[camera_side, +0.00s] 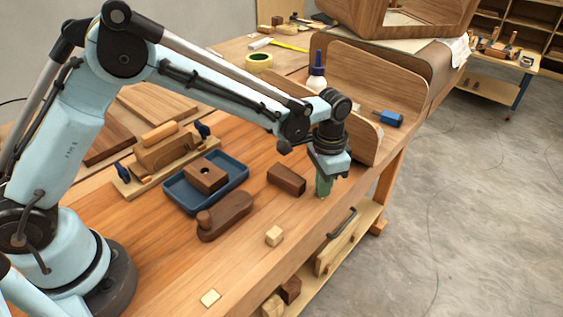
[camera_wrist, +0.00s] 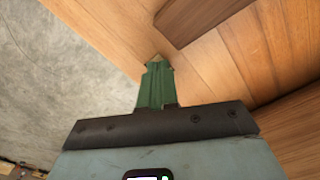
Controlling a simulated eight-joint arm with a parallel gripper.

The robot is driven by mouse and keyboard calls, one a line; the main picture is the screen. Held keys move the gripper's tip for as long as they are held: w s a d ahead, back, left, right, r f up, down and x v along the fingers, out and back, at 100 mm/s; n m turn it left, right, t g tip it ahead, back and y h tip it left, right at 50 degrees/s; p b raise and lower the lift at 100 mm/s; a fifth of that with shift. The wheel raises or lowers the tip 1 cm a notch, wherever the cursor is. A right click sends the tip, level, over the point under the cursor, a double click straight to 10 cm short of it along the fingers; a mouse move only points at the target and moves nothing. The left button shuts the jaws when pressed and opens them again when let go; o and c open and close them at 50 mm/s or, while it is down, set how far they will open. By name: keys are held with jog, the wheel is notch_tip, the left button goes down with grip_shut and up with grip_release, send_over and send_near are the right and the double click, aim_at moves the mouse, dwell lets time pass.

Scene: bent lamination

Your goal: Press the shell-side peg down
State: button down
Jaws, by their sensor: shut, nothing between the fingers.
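My gripper (camera_side: 323,186) points down near the front edge of the workbench, its green fingers shut and empty. In the wrist view the gripper (camera_wrist: 155,72) also shows shut, with a small pale tip just beyond the fingers; I cannot tell what it is. I cannot make out a shell-side peg in either view. A large curved wooden shell (camera_side: 395,18) stands at the back, clear of the gripper. A bent wooden panel (camera_side: 385,78) stands behind and right of the gripper.
A dark wooden block (camera_side: 287,179) lies just left of the gripper. A blue tray (camera_side: 180,197) holds a block with a hole (camera_side: 206,175). A dark rounded wooden tool (camera_side: 225,215), a pale cube (camera_side: 274,236) and a glue bottle (camera_side: 317,75) are nearby. The front bench top is mostly clear.

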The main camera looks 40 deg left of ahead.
notch_tip(320, 180, up, 8)
dwell(1.5)
dwell(0.7)
